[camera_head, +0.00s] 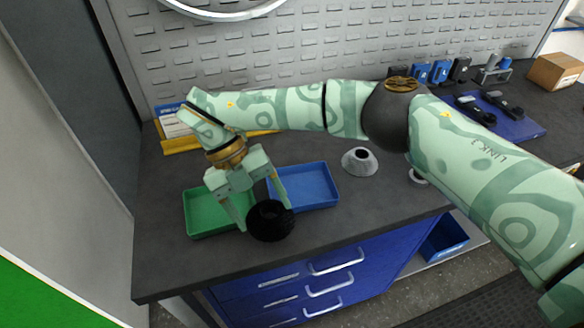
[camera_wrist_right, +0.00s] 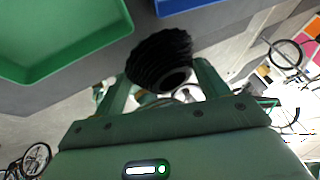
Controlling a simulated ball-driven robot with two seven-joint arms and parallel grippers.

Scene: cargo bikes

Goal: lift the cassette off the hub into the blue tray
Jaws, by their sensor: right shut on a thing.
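The cassette (camera_head: 270,222) is a black ribbed ring of stacked cogs. My right gripper (camera_head: 266,216) is shut on it, with one finger on each side. In the head view it appears near the table's front edge, in front of the trays. The wrist view shows the cassette (camera_wrist_right: 162,58) between the fingers, with its dark bore partly visible. The blue tray (camera_head: 325,204) is empty, behind and to the right of the cassette. A grey cone-shaped part with a hole (camera_head: 360,162), possibly the hub, stands right of the blue tray. My left gripper is out of view.
An empty green tray (camera_head: 189,213) sits left of the blue one. My right arm crosses above the table. At the right a blue mat (camera_head: 520,128) holds dark parts, with a cardboard box (camera_head: 556,71) beyond. The front left of the table is clear.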

